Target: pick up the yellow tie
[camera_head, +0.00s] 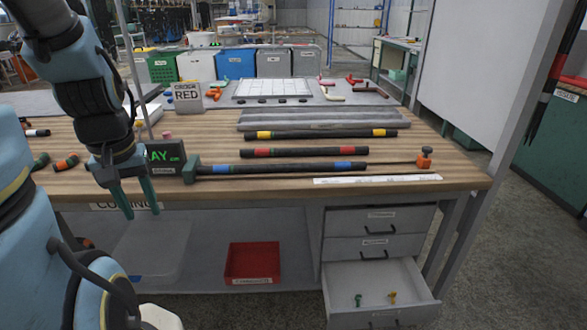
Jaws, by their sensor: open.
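A small yellow tie (392,297) lies in the open bottom drawer (340,275) at the lower right. A small teal-green piece (358,299) lies to its left in the same drawer, apart from it. My gripper (143,213) hangs at the left, fingers pointing down in front of the workbench's front edge. It is open, and nothing shows between its fingers. It is far to the left of the drawer and higher in the picture than the tie.
The wooden workbench (460,178) carries several dark hoses with coloured bands, including a red-banded one (300,152). Two shut drawers (400,217) sit above the open one. A red bin (253,262) stands on the lower shelf. Grey floor (480,280) is free right of the drawer.

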